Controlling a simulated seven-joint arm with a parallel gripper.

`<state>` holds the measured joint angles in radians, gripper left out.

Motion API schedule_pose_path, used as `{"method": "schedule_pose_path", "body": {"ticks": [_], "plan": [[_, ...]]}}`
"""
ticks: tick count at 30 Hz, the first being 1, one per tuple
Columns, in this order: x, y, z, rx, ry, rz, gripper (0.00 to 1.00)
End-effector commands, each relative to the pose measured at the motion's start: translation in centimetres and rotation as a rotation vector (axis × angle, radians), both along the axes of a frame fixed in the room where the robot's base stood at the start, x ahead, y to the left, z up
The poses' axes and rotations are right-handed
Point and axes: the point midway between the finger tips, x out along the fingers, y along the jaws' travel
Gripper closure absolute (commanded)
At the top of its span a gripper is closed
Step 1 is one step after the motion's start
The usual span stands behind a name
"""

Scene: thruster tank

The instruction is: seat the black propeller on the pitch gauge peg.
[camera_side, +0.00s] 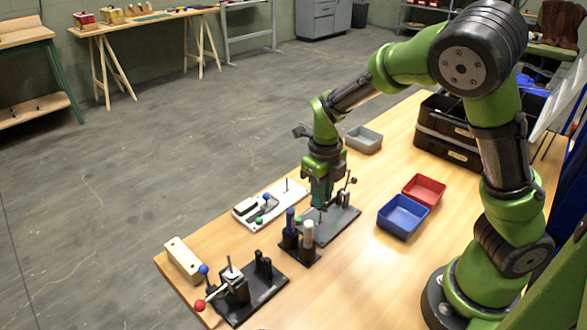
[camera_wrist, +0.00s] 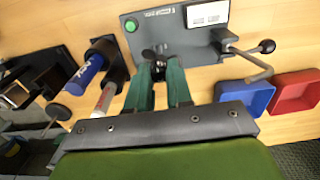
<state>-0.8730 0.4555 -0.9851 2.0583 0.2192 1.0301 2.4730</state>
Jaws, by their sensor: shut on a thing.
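My gripper (camera_wrist: 157,64) has its green fingers closed together on a small dark thing, which looks like the black propeller (camera_wrist: 154,53). The fingers hide part of it. In the side view my gripper (camera_side: 320,204) points down over the grey plate (camera_side: 345,218), and the propeller is too small to tell.
A lever with a black knob (camera_wrist: 266,46) stands at the plate's right. A blue tube (camera_side: 290,220) and white tube (camera_side: 308,232) stand in a black holder close by. A white board with a thin pin (camera_side: 287,185) lies left. Blue (camera_side: 402,216) and red (camera_side: 424,190) bins are right.

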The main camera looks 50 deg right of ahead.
Motion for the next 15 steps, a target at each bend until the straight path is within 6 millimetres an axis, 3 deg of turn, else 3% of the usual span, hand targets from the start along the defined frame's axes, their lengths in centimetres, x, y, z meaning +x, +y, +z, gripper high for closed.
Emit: {"method": "schedule_pose_path", "body": {"ticks": [15], "plan": [[0.0,0.0,-1.1,-0.001,0.000,-0.001,1.00]]}}
